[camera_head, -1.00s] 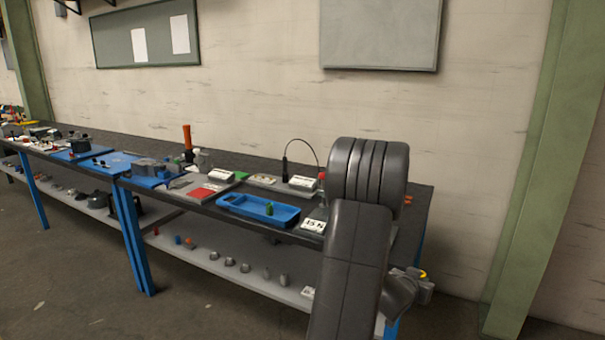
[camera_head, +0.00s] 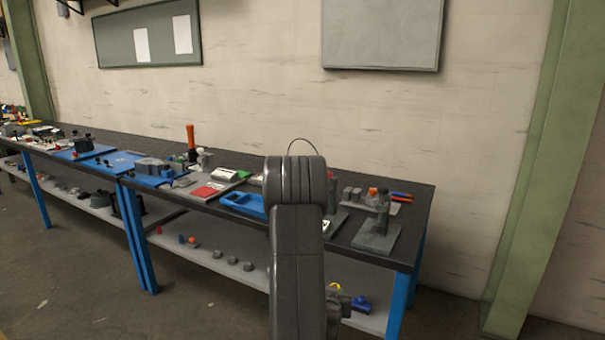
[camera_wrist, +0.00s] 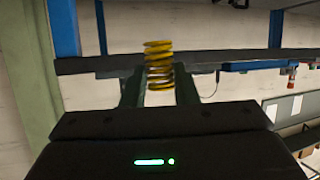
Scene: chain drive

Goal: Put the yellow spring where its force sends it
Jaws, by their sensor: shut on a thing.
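The yellow spring (camera_wrist: 158,66) is a coil held between the two dark fingers of my gripper (camera_wrist: 160,90) in the wrist view. In the head view my gripper is mostly hidden behind my arm, with a small yellow bit of the spring (camera_head: 334,286) showing low in front of the bench. The blue tray (camera_head: 243,203) on the bench top is partly hidden by my arm. A red patch (camera_head: 205,191) and a white box-like device (camera_head: 226,174) lie left of the tray. A grey stand (camera_head: 376,236) is at the bench's right end.
The dark bench top (camera_head: 395,257) runs along the wall. Its grey lower shelf (camera_head: 215,252) holds several small grey parts, and a blue item (camera_head: 358,304) lies at the right. Floor in front is clear.

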